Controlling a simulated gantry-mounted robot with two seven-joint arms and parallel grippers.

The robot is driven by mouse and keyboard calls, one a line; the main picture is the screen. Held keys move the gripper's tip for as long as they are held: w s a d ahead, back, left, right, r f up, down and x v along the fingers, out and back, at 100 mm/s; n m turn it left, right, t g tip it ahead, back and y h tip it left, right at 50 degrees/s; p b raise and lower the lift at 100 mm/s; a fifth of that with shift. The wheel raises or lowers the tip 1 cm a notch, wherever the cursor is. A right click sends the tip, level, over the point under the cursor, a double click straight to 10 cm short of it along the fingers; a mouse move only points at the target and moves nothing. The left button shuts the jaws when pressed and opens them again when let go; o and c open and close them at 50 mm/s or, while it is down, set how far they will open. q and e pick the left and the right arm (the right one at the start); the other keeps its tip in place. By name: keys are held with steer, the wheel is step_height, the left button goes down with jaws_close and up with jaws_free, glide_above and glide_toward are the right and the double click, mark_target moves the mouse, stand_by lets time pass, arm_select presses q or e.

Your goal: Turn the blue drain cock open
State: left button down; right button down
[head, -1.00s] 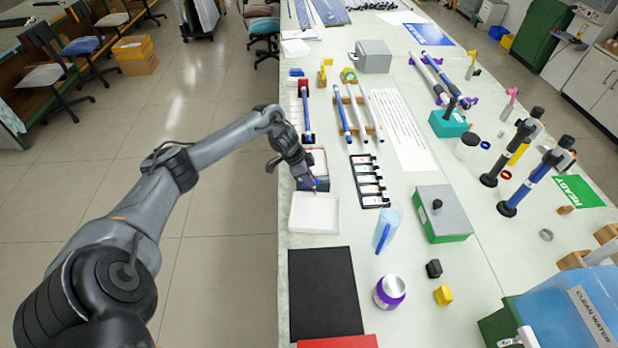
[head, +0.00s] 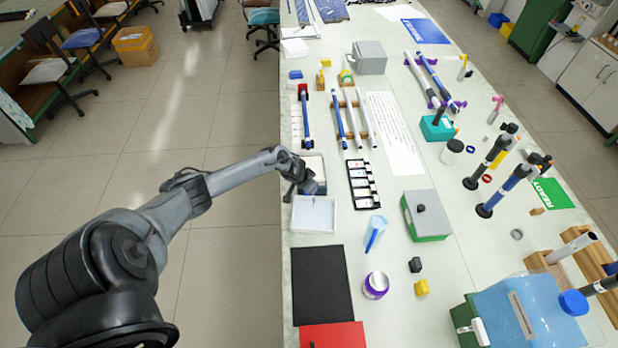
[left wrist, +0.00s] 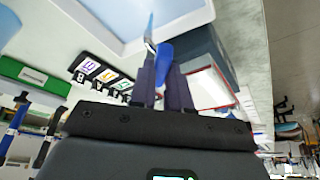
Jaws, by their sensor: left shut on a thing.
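A blue drain cock (left wrist: 165,54) shows in the left wrist view as a small blue handle between my finger tips. My left gripper (left wrist: 160,80) is shut on it. In the head view my left gripper (head: 308,187) is at the near end of a blue-grey tub (head: 320,175), just above a white tray (head: 314,214). The arm and hand hide the cock there. The tub (left wrist: 208,52) also shows beside the fingers in the left wrist view. How far the cock is turned cannot be told. My right gripper is not in view.
A rack of labelled slides (head: 362,184) stands right of the tub. A black mat (head: 321,286) lies nearer. A blue water tank (head: 530,312) stands at the lower right.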

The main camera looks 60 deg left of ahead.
arm_select(q)
steer(key=n+p, duration=0.1)
steer(key=n+y+p, duration=0.1)
steer(key=p, duration=0.1)
steer(key=shift+w+d+r+n, duration=0.1)
steer(key=shift+d+r+n, duration=0.2)
steer(key=shift+d+n, duration=0.1)
steer(key=n+p, duration=0.2)
steer(key=shift+w+d+f+n+g+y, duration=0.1)
steer(key=shift+w+f+n+g+y, duration=0.05)
steer(key=shift+n+g+y, duration=0.25)
steer(key=n, duration=0.1)
steer(key=n+g, duration=0.1)
steer(key=shift+w+d+f+n+y+p, duration=0.1)
steer(key=shift+w+n+y+p, duration=0.05)
steer(key=shift+n+y+p, duration=0.25)
steer(key=shift+w+n, duration=0.1)
steer(key=shift+n, duration=0.6)
steer(key=shift+y, duration=0.3)
steer(key=c, duration=1.4)
jaws_free()
steer(key=shift+o, duration=0.2)
